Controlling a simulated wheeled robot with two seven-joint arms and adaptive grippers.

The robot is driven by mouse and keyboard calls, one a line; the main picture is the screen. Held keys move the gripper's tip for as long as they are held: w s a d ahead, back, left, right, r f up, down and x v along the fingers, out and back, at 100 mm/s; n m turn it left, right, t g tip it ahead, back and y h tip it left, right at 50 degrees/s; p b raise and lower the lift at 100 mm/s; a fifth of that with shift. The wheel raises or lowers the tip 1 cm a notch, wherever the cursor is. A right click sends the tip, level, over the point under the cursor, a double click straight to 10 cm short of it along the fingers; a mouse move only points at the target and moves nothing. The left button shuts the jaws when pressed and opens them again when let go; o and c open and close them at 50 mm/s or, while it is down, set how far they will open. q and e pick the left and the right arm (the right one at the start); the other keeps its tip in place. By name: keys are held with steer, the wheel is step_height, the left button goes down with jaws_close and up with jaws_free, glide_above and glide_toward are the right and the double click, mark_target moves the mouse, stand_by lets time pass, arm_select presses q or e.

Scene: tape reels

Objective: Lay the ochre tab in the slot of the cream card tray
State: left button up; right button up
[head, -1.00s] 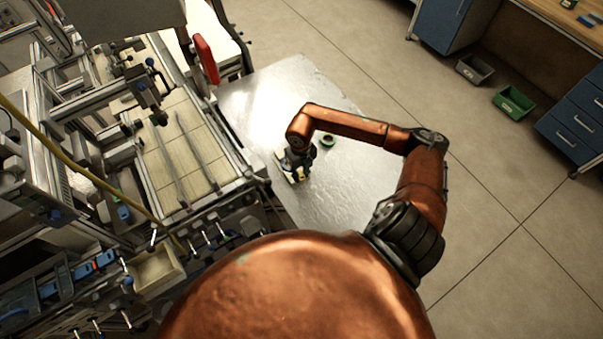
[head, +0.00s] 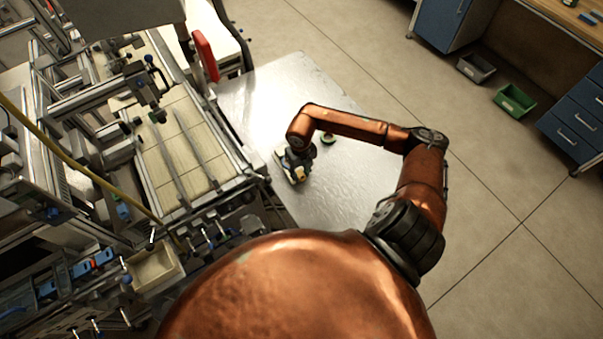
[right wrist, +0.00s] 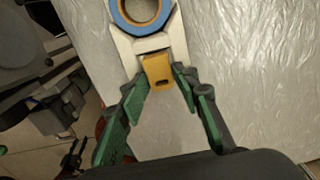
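The cream card tray (right wrist: 176,36) lies on the metal table in the right wrist view, with a blue ring around a tan core on it. The ochre tab (right wrist: 158,72) is at the tray's near end, its far end against the cream surface. A dark slit shows near its near end. The tab hides the slot, so I cannot tell how fully it is seated. My right gripper (right wrist: 161,75) has its green-padded fingers apart on either side of the tab, with a gap visible on the right. In the head view my right gripper (head: 301,170) covers much of the tray (head: 281,154).
A dark green reel (head: 328,138) lies on the metal table (head: 345,190) just right of the gripper. The table's right part is clear. A machine frame with rails (head: 185,150) stands along the left side. Grey and green bins (head: 514,100) are on the floor.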

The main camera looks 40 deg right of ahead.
mark_target(301, 176)
steer(key=shift+o, duration=0.4)
steer(key=shift+r, duration=0.15)
step_height(301, 176, up, 13)
stand_by(0.8)
